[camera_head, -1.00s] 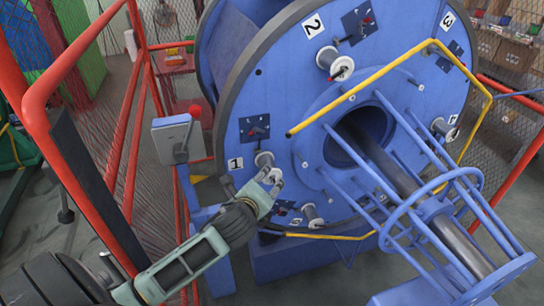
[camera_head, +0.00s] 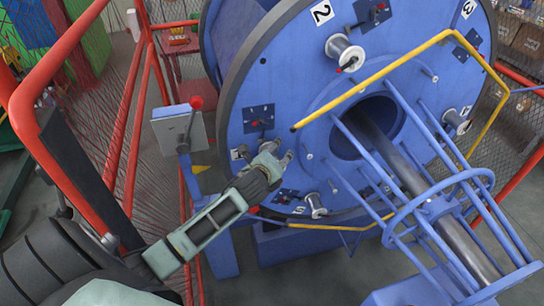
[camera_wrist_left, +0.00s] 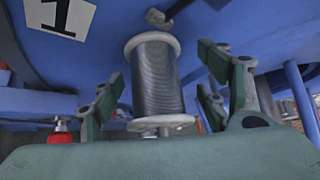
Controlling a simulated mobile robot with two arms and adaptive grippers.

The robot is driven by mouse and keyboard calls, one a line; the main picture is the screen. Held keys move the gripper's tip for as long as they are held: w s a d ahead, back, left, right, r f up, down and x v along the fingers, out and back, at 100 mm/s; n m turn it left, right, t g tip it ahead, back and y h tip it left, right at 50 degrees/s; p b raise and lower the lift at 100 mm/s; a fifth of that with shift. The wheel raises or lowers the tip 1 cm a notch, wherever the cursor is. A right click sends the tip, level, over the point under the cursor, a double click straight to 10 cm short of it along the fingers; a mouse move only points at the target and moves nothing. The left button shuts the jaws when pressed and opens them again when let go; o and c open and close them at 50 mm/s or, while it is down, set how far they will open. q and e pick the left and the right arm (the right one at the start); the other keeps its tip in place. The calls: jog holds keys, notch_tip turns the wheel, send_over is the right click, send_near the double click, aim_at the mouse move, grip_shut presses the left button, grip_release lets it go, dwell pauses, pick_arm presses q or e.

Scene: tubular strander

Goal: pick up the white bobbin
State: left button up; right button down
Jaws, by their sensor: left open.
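A bobbin with white flanges and grey wire (camera_wrist_left: 155,80) is mounted on the blue disc near label 1. In the left wrist view it stands between the spread green fingers of my left gripper (camera_wrist_left: 160,95), with gaps on both sides. In the head view my left gripper (camera_head: 278,153) is at the disc beside label 1 and hides this bobbin. The gripper is open and holds nothing. My right gripper is not in view.
Similar bobbins sit on the blue disc near label 2 (camera_head: 345,52), at the right (camera_head: 456,122) and below my gripper (camera_head: 315,205). A yellow rail (camera_head: 370,90) crosses in front of the disc. A red fence post (camera_head: 60,60) and grey box (camera_head: 180,130) are at left.

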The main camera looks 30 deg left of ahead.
pick_arm(q)
jog(key=shift+w+f, duration=0.15)
jog(key=shift+w, duration=0.05)
jog(key=shift+a, duration=0.1)
